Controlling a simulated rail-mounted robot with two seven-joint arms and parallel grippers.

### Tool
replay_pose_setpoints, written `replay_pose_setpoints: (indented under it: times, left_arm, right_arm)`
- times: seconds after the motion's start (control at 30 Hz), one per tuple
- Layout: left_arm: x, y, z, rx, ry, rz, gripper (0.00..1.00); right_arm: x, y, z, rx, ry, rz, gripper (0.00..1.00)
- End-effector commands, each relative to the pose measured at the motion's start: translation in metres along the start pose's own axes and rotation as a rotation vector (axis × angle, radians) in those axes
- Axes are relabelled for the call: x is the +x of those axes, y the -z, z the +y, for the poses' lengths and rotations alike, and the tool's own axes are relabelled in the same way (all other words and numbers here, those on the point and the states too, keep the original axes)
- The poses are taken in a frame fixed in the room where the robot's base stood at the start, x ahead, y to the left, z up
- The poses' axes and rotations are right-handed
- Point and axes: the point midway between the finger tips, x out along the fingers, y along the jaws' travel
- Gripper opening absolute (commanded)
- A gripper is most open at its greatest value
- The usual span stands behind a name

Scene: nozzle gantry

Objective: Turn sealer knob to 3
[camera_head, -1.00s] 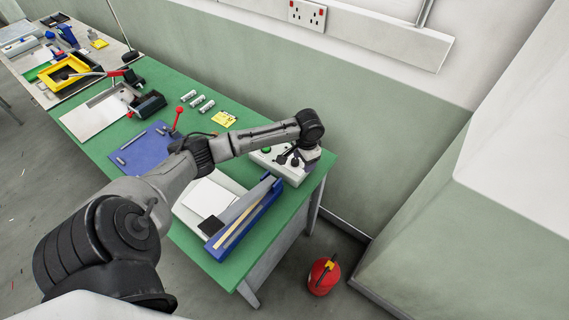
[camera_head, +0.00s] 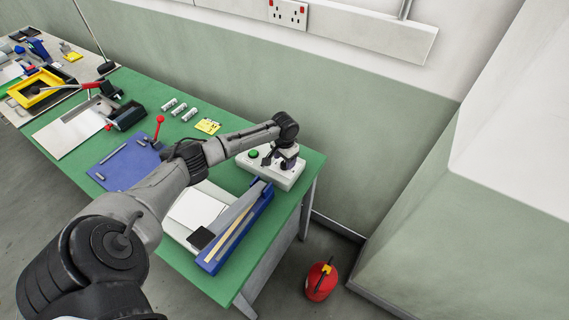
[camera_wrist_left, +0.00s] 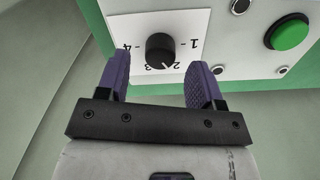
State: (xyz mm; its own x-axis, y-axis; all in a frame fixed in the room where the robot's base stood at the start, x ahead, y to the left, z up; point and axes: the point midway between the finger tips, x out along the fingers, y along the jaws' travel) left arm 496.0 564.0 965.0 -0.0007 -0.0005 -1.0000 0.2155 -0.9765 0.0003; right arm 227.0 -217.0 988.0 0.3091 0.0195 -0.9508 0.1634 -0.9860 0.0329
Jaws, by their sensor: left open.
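The sealer control box (camera_head: 286,179) is pale and sits at the right end of the green bench. Its black knob (camera_wrist_left: 160,46) stands on a white dial plate with numbers 1 to 4, upside down in the left wrist view. I cannot read the knob's setting surely; the 2 and 3 are at its lower edge. My left gripper (camera_wrist_left: 160,63) is open, one purple finger either side of the knob, with visible gaps. It also shows at the box in the head view (camera_head: 279,161). My right gripper is not in view.
A green button (camera_wrist_left: 288,32) is on the same panel. The blue sealer (camera_head: 240,228) with its long arm lies in front of the box. A red extinguisher-like object (camera_head: 321,281) stands on the floor. A double socket (camera_head: 288,13) is on the wall.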

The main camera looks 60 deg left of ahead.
Motion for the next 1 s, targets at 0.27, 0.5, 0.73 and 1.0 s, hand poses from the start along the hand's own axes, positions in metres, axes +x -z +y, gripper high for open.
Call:
replay_pose_setpoints:
  times: [0.27, 0.5, 0.73, 1.0]
  left_arm:
    - [0.023, 0.0, 0.0, -0.001, 0.0, 0.0, 0.61]
    - [0.026, 0.0, 0.0, 0.0, 0.001, 0.001, 0.61]
    - [0.026, 0.0, 0.0, 0.0, 0.0, 0.0, 0.53]
    - [0.026, 0.0, 0.0, 0.0, 0.0, 0.0, 0.27]
  right_arm:
    - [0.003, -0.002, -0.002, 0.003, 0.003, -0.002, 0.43]
    - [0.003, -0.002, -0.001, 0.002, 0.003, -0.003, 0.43]
    - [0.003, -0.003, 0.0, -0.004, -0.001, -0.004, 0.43]
    - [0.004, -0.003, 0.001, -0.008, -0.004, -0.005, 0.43]
